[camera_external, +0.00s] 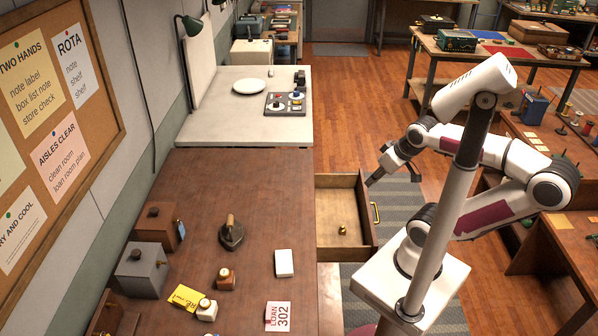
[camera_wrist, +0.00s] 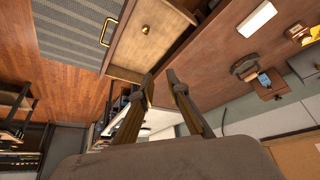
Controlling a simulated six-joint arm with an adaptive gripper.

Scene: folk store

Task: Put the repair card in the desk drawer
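A yellow card (camera_external: 184,297) with partly hidden print beginning "re" lies on the brown desk in the external view. A small white-topped bottle (camera_external: 207,309) stands over its right end. A white card reading "LOAN 302" (camera_external: 277,316) lies to the right of it. The desk drawer (camera_external: 368,215) is pulled out on the desk's right side, and a small brass piece (camera_external: 342,230) sits in it. My gripper (camera_wrist: 161,76) is open and empty, its fingers apart. In the external view it hangs beyond the drawer's far right corner, away from the cards.
A white pad (camera_external: 284,263), a flat iron (camera_external: 231,235), a brown bottle (camera_external: 226,279) and two boxes stand on the desk. A pale counter (camera_external: 230,123) with a plate adjoins the desk's far end. The desk's middle surface has free room.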

